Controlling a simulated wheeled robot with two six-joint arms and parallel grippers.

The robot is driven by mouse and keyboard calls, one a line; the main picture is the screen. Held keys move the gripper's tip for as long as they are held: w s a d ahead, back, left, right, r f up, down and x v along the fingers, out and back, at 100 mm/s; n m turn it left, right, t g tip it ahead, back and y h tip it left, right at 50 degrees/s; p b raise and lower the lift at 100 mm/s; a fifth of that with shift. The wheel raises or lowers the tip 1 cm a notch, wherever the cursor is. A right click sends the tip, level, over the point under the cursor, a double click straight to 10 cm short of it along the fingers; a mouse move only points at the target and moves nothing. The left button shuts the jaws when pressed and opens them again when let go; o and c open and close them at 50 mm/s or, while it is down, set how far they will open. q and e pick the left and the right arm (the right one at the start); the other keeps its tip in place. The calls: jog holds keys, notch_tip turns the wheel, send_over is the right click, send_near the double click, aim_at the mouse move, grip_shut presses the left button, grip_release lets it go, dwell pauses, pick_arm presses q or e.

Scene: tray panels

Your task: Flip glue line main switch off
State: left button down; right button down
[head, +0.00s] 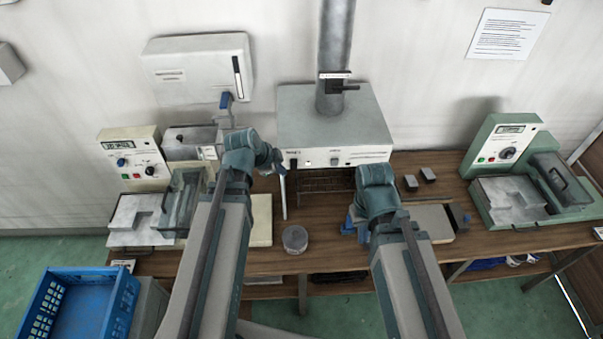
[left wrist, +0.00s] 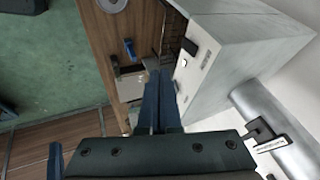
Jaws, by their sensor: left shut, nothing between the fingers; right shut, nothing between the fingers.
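I see no readable switch name, so I cannot tell which part is the glue line main switch. The white wall box (head: 195,70) has a dark vertical slot at its right end. The grey box (head: 315,110) has small controls along its front. A labelled black handle (head: 345,88) sits on the grey pipe above it and shows in the left wrist view (left wrist: 260,128). My left gripper (head: 284,198) is shut and empty, low in front of the grey box; its fingers fill the middle of the left wrist view (left wrist: 152,75). My right gripper (head: 351,224), partly hidden by its wrist, is shut and empty.
A cream control unit (head: 130,150) stands at the left and a green one (head: 508,135) at the right. A round grey can (head: 295,240) sits on the wooden bench between my arms. A blue crate (head: 75,305) is at lower left. Two dark blocks lie right of centre.

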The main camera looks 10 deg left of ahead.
aim_at(291, 168)
pick_arm(q)
jog(key=shift+w+a+r+m+t, duration=0.15)
jog(key=shift+a+r+m+t, duration=0.05)
jog(key=shift+a+m+t, duration=0.1)
pick_arm(e)
jog(key=shift+s+d+m, duration=0.4)
jog(key=shift+d+m, duration=0.1)
jog(key=shift+d, duration=0.1)
pick_arm(q)
jog(key=shift+f, duration=0.15)
pick_arm(e)
jog(key=shift+f, duration=0.1)
